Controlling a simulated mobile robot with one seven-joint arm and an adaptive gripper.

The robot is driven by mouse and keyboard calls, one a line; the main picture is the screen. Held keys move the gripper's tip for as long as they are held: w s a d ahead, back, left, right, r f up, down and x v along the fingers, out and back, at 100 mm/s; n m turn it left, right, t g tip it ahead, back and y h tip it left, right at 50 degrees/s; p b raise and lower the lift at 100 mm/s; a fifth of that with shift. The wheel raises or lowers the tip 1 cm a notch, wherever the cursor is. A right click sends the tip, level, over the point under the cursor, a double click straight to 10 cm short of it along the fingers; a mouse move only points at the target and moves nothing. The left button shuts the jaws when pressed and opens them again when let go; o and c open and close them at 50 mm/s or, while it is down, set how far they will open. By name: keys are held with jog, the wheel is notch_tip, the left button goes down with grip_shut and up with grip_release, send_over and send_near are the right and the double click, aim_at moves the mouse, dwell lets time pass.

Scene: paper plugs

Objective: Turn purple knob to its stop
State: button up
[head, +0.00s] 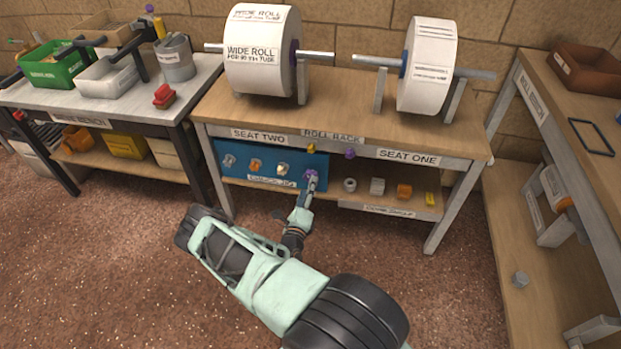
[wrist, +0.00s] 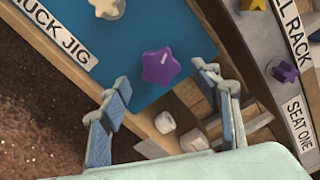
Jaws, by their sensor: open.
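A purple star-shaped knob (head: 311,174) sits at the right end of the blue chuck jig panel under the roll rack. In the wrist view the purple knob (wrist: 160,66) is whole and clear of both fingers. My gripper (head: 309,187) is at the panel, in front of this knob. In the wrist view my gripper (wrist: 163,84) is open, one finger to each side and slightly short of the knob. A second purple knob (head: 350,153) is on the roll rack's front edge, to the right.
The blue panel (head: 222,176) carries several other knobs to the left. A yellow knob (head: 311,148) is on the rack edge above. Several small parts, among them an orange one (head: 404,191), stand on the shelf at right. The floor in front is clear.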

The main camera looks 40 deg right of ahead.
jog(key=m+p, duration=0.3)
jog(key=m, duration=1)
jog(key=shift+p, duration=0.3)
jog(key=b+x, duration=0.2)
jog(key=x, duration=0.2)
dwell(0.5)
jog(key=shift+c, duration=0.3)
jog(key=c, duration=1.1)
